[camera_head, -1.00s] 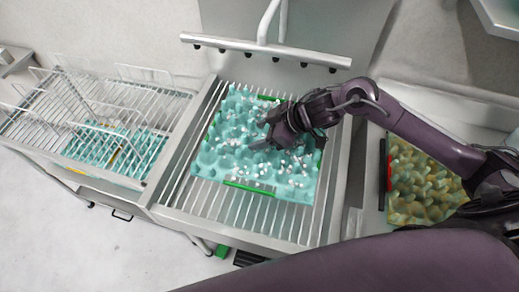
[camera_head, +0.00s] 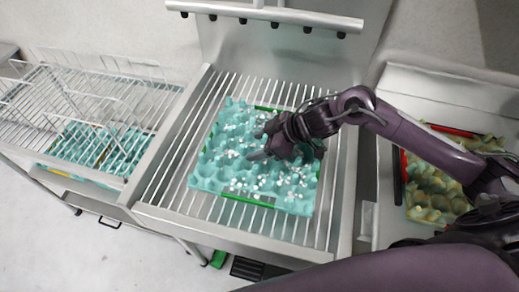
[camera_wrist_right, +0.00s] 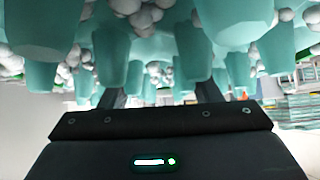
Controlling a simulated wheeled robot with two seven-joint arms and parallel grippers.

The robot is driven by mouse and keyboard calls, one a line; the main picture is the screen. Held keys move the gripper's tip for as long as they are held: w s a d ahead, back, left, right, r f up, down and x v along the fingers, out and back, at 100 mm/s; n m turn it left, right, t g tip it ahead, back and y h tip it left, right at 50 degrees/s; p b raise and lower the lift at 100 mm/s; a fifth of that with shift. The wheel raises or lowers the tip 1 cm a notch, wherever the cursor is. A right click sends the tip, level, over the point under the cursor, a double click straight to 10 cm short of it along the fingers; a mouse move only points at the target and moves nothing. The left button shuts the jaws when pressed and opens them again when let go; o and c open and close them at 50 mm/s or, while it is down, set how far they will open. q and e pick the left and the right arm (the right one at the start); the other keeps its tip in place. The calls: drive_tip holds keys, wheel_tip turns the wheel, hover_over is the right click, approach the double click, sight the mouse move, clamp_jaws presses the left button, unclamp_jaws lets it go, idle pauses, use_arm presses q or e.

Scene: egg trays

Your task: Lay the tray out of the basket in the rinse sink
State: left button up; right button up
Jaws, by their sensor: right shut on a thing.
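A teal egg tray (camera_head: 205,180) dotted with white foam-like bits and with green strips at its edges is over the slatted rack (camera_head: 165,205) of the middle sink. I cannot tell whether it rests on the slats or hangs just above them. My right gripper (camera_head: 259,145) is at the tray's middle right, shut on it. In the right wrist view, the tray's teal cups (camera_wrist_right: 112,55) and white clumps fill the top, close to the gripper, and its fingers are partly hidden behind them. My left gripper is not in view.
A wire rack (camera_head: 60,105) with teal trays (camera_head: 125,150) under it stands at the left. At the right, a yellow-brown tray (camera_head: 430,200) lies in a pale basin beside dark and red bars. A spray bar (camera_head: 265,14) with several nozzles crosses above the sink's back.

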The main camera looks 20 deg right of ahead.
idle(0.3)
drive_tip(key=o, duration=1.2)
drive_tip(key=shift+f, duration=0.1)
drive_tip(key=shift+d+r, duration=0.1)
drive_tip(key=shift+r, duration=0.15)
drive_tip(key=v, duration=1.1)
drive_tip(key=shift+s+d+r+b, duration=0.2)
drive_tip(key=shift+s+r+b, duration=0.05)
drive_tip(key=shift+b, duration=0.05)
